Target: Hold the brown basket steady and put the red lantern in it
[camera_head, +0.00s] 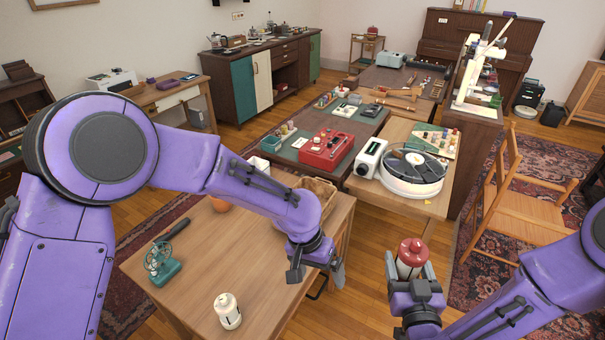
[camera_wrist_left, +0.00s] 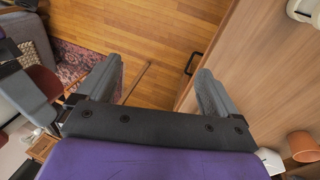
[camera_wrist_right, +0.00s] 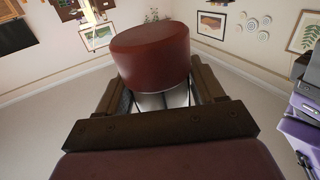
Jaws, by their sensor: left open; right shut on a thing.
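The red lantern (camera_head: 411,252) has a dark red top and a pale body. My right gripper (camera_head: 412,272) is shut on it and holds it upright off the right side of the wooden table; its red top (camera_wrist_right: 151,52) fills the middle of the right wrist view. The brown basket (camera_head: 320,187) stands at the table's far right corner, mostly hidden behind my left arm. My left gripper (camera_head: 316,274) is open and empty, pointing down near the table's right edge, on the near side of the basket. The left wrist view shows floor between its fingers (camera_wrist_left: 156,88), no basket.
The wooden table (camera_head: 262,262) also holds a white canister (camera_head: 227,311), a green fan-like device (camera_head: 161,262), a dark-handled tool (camera_head: 172,230) and an orange pot (camera_head: 220,204). A side table with a white turntable (camera_head: 412,172) stands behind my right gripper. A wooden chair (camera_head: 520,205) stands right.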

